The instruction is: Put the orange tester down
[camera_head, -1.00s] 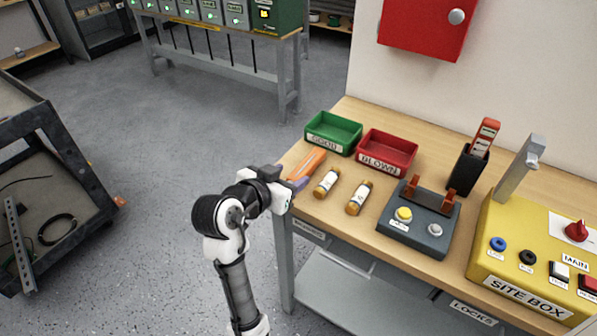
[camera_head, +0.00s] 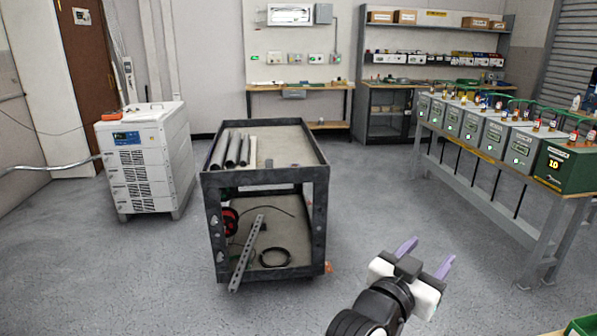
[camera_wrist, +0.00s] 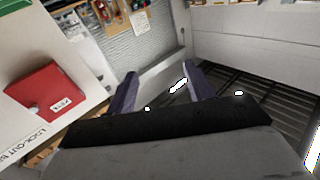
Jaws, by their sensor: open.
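My gripper (camera_head: 425,256) is at the lower right of the head view, with its two purple fingers spread apart. In the wrist view the fingers (camera_wrist: 160,88) are also apart, with nothing between them.
A dark cart (camera_head: 212,190) with pipes on top stands at centre left, beside a white cabinet (camera_head: 150,165). Grey boxes (camera_head: 493,138) line a stand at right. A green tray's corner (camera_head: 583,326) shows lower right. The wrist view shows a red box (camera_wrist: 48,92).

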